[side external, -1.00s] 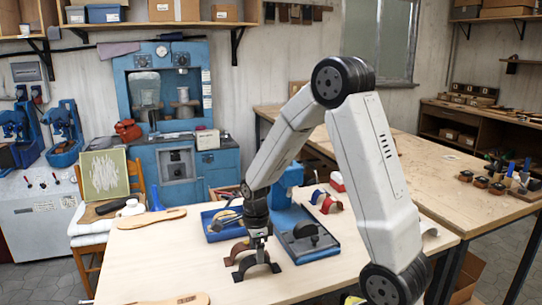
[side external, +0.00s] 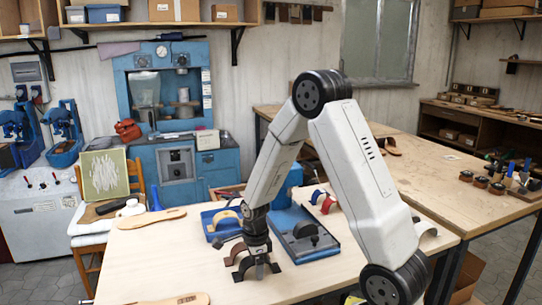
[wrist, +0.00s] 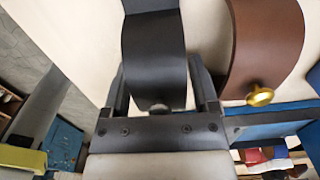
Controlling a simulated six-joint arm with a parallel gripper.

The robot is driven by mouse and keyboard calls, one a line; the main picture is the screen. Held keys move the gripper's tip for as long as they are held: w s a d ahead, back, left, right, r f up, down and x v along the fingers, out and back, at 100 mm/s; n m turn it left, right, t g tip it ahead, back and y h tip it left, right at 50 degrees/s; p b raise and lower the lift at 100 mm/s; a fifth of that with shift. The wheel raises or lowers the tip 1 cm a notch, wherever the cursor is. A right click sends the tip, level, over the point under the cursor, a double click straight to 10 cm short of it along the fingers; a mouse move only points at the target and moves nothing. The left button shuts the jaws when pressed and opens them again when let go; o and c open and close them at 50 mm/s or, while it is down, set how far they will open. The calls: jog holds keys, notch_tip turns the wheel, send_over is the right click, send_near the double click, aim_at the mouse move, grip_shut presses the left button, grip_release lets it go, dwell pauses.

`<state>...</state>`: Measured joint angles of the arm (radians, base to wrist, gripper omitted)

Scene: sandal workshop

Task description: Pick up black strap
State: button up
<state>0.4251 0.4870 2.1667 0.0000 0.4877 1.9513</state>
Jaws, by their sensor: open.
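The black strap (side external: 243,269) stands as an arch on the light wooden table, the nearest of the small arched straps. In the wrist view the black strap (wrist: 153,50) runs down from the top between the two fingers, its lower end near the palm. My gripper (side external: 259,274) is down over the strap in the side view. Its fingers (wrist: 160,85) are open, one on each side of the strap; whether they touch it I cannot tell. A brown strap (wrist: 265,40) with a gold stud lies just right of the fingers in the wrist view.
Behind the gripper are a blue tray (side external: 212,236) and a blue-based tool (side external: 325,250). A red and blue strap (side external: 322,201) stands farther back. Wooden soles (side external: 150,217) lie at the left. The table's left front is mostly clear.

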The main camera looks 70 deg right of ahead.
jog(key=c, duration=1)
jog(key=shift+r, duration=0.15)
jog(key=shift+r, duration=0.75)
jog(key=shift+s+a+r, duration=0.75)
jog(key=shift+s+r, duration=1.1)
jog(key=shift+s, duration=0.35)
jog(key=shift+s+a+r, duration=0.75)
jog(key=shift+s+r, duration=1.15)
jog(key=shift+s, duration=0.35)
jog(key=shift+s+a+r, duration=0.75)
jog(key=shift+s+r, duration=1.1)
jog(key=shift+s, duration=0.35)
